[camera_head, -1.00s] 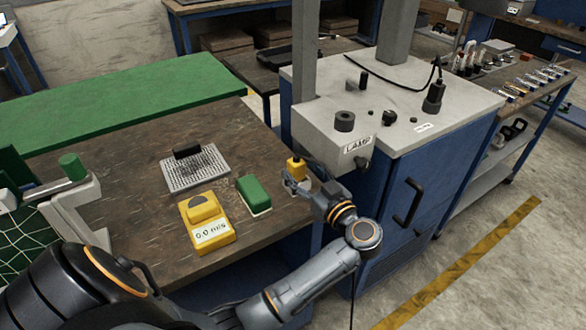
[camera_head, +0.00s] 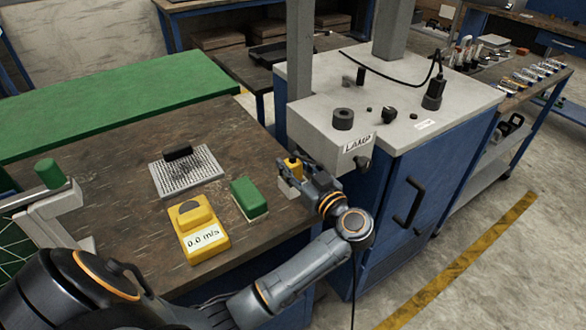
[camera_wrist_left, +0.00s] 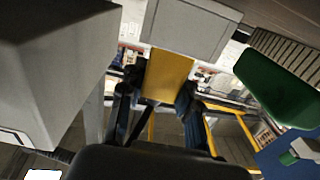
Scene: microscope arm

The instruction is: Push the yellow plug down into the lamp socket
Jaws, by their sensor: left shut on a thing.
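The yellow plug (camera_head: 292,165) is beside the left face of the light grey lamp housing (camera_head: 328,147), near the table's right edge. My left gripper (camera_head: 296,178) is shut on it. In the left wrist view the plug (camera_wrist_left: 168,75) shows as a yellow block between the dark fingers (camera_wrist_left: 160,92). A light grey block (camera_wrist_left: 190,28) meets the plug's far end there. I cannot tell whether it is the lamp socket or how deep the plug sits. My right gripper is not in view.
The LAMP housing stands close to the gripper's right, with a black ring (camera_head: 343,118) on top. A green block (camera_head: 249,198), a yellow meter (camera_head: 199,237) and a spiked grey plate (camera_head: 187,172) lie on the brown table (camera_head: 125,200) to the left.

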